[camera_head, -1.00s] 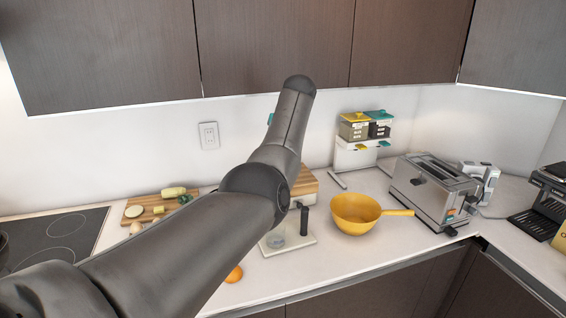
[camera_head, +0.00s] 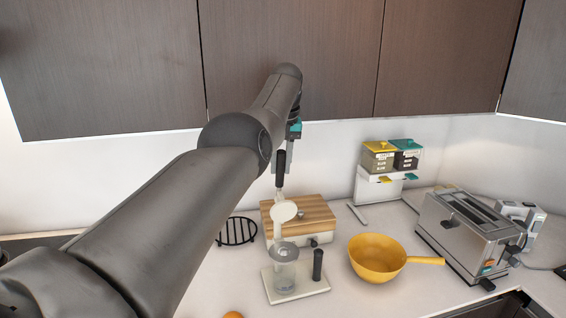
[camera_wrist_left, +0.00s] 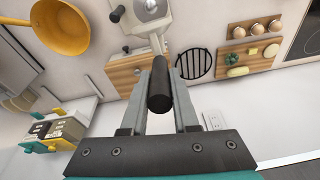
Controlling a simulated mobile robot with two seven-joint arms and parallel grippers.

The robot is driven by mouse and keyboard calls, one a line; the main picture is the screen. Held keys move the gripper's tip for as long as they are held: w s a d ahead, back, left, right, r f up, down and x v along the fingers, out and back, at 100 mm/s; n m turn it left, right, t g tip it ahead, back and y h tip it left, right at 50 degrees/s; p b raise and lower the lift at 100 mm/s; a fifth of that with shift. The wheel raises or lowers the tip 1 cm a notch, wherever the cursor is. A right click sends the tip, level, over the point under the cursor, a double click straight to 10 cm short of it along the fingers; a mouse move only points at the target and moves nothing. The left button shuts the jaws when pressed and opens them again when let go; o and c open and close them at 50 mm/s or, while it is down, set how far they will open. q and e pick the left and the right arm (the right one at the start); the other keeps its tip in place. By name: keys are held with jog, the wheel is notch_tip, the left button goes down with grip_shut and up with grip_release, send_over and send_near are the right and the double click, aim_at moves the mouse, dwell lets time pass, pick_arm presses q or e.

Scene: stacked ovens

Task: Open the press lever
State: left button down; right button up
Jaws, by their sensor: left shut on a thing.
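The press stands on the counter, with a white base (camera_head: 305,292), a clear cup (camera_head: 285,270) and a pale round press head (camera_head: 285,211) raised above the cup. Its lever points upward and ends in a dark handle (camera_head: 281,163). My left gripper (camera_head: 287,155) is at this handle, partly hidden by my arm. In the left wrist view the black lever handle (camera_wrist_left: 160,92) lies between the two fingers of my left gripper (camera_wrist_left: 161,80), which is shut on it. The press head (camera_wrist_left: 150,10) shows beyond it. My right gripper is out of view.
A yellow pan (camera_head: 376,258) and a toaster (camera_head: 465,235) stand right of the press. A wooden-topped box (camera_head: 300,214) is just behind it. A round black rack (camera_head: 237,231) lies to the left. Upper cabinets (camera_head: 290,50) hang above the gripper.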

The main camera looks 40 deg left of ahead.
aim_at(282, 148)
pick_arm(q)
jog(key=shift+d+f, duration=0.1)
jog(key=c, duration=0.7)
grip_release()
jog(key=shift+w, duration=0.1)
jog(key=shift+r, duration=0.4)
jog(key=v, duration=0.5)
jog(key=p+v, duration=0.3)
jog(key=v, duration=0.6)
jog(key=shift+r, duration=0.25)
